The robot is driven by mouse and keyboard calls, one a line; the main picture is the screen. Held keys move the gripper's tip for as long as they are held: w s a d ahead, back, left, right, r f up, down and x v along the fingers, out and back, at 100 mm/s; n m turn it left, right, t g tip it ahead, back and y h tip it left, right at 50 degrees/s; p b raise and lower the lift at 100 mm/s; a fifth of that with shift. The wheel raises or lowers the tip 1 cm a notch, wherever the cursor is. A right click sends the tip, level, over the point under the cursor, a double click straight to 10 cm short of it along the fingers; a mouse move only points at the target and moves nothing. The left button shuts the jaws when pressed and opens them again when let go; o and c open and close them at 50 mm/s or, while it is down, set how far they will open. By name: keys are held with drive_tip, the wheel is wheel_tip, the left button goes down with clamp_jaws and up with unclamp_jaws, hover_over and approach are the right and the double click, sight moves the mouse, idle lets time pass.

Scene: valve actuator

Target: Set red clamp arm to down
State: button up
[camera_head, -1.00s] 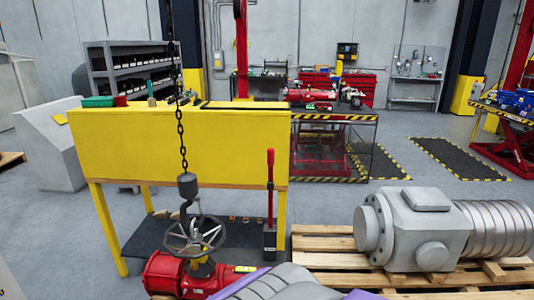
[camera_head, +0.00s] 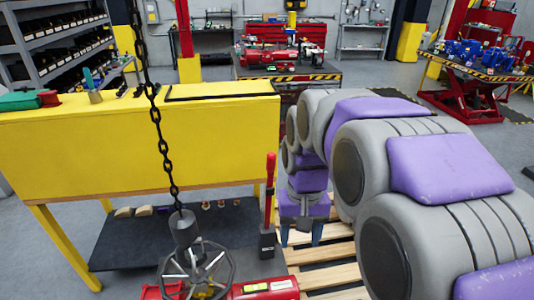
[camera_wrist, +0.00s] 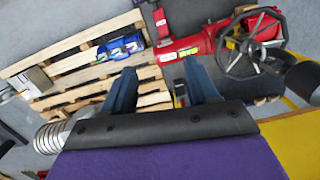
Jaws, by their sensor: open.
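The red clamp arm (camera_head: 270,185) stands upright on its dark base (camera_head: 267,243) in the head view, in front of the yellow bench and behind the red actuator. My gripper (camera_head: 301,238) points down just right of the clamp arm and its base, apart from them and empty. Its two blue fingers stand apart. In the wrist view my gripper (camera_wrist: 160,68) shows open, with pallet slats and floor beyond the fingers. A small dark and yellow piece shows by the right finger; I cannot tell whether it belongs to the clamp.
A red valve actuator (camera_head: 262,289) with a handwheel (camera_head: 197,270) lies at the front. A chain (camera_head: 160,130) hangs with a hook weight (camera_head: 184,230) above the wheel. The yellow bench (camera_head: 130,150) stands left. A wooden pallet (camera_head: 325,277) lies below my arm.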

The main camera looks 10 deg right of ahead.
drive_tip(key=w+r+m+p, duration=0.1)
drive_tip(key=w+r+p, duration=0.4)
drive_tip(key=w, duration=0.5)
drive_tip(key=w+r+p, duration=0.4)
drive_tip(key=w+p, duration=0.1)
drive_tip(key=w, duration=0.5)
drive_tip(key=m+t+p, duration=0.1)
drive_tip(key=m+p, duration=0.2)
drive_tip(key=p, duration=0.4)
hover_over(270, 171)
drive_tip(key=d, duration=0.1)
drive_tip(key=f, duration=0.7)
drive_tip(key=shift+w+f, duration=0.35)
drive_tip(key=shift+w, duration=0.05)
drive_tip(key=f, duration=0.6)
drive_tip(key=f+p, duration=0.1)
drive_tip(key=f, duration=0.2)
drive_tip(key=shift+a, duration=0.3)
drive_tip(key=shift+c, duration=0.2)
drive_tip(key=shift+r, duration=0.1)
clamp_jaws()
